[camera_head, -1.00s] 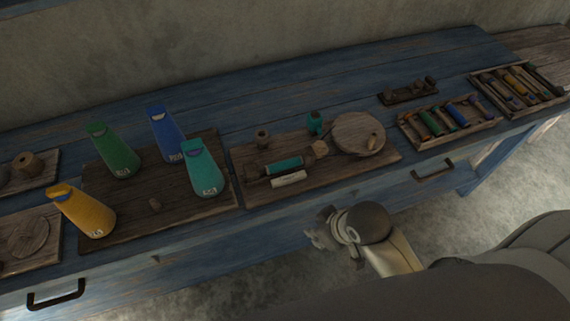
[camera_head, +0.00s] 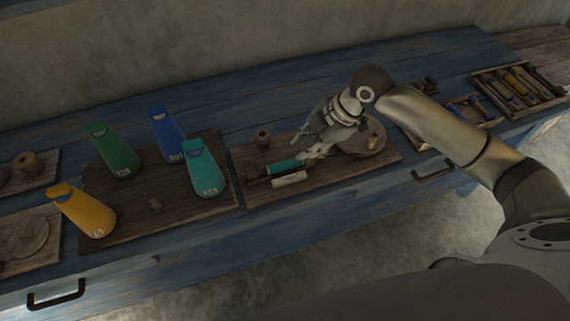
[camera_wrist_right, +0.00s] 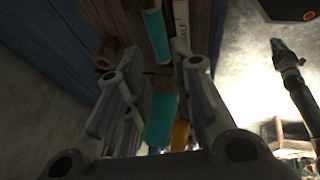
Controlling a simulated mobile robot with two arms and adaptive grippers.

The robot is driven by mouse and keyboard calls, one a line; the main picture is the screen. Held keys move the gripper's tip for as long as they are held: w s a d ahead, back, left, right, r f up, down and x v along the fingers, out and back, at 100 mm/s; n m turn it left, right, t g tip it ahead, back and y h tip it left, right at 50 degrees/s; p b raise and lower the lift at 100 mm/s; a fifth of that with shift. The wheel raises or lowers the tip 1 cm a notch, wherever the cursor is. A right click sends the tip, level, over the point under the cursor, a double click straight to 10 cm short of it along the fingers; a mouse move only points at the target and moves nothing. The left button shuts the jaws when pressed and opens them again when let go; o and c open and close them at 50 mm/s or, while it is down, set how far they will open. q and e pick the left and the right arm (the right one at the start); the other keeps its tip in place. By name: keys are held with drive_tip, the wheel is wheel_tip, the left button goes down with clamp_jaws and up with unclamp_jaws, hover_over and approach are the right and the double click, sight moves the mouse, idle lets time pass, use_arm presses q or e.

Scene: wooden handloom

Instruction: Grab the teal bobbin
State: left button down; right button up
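A teal bobbin (camera_head: 284,166) lies on the brown wooden board (camera_head: 345,182), behind a pale labelled stick (camera_head: 289,180). In the right wrist view the teal bobbin (camera_wrist_right: 156,36) shows at the top, beside the pale stick (camera_wrist_right: 182,35). My right gripper (camera_head: 304,147) is above the board, just up and right of the bobbin, and covers its right surroundings. In the right wrist view my right gripper (camera_wrist_right: 160,85) has its fingers spread, with nothing held between them. Contact with the bobbin cannot be made out.
A teal cone (camera_head: 202,170), green cone (camera_head: 113,152), blue cone (camera_head: 166,135) and yellow cone (camera_head: 84,212) stand to the left. A small brown spool (camera_head: 263,138) is behind the bobbin. A round wooden disc (camera_head: 372,139) lies right of my gripper.

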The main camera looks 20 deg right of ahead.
hover_over(286, 164)
drive_tip(key=s+d, duration=0.2)
drive_tip(key=f, duration=0.4)
drive_tip(key=shift+w+d+f, duration=0.1)
drive_tip(key=shift+w+f, duration=0.15)
drive_tip(key=shift+f, duration=0.1)
drive_tip(key=p+x, duration=0.1)
drive_tip(key=x, duration=0.3)
drive_tip(key=shift+p, duration=0.35)
drive_tip(key=shift+w+a+f, duration=0.2)
drive_tip(key=shift+a+f, duration=0.15)
drive_tip(key=shift+f, duration=0.15)
drive_tip(key=c, duration=0.5)
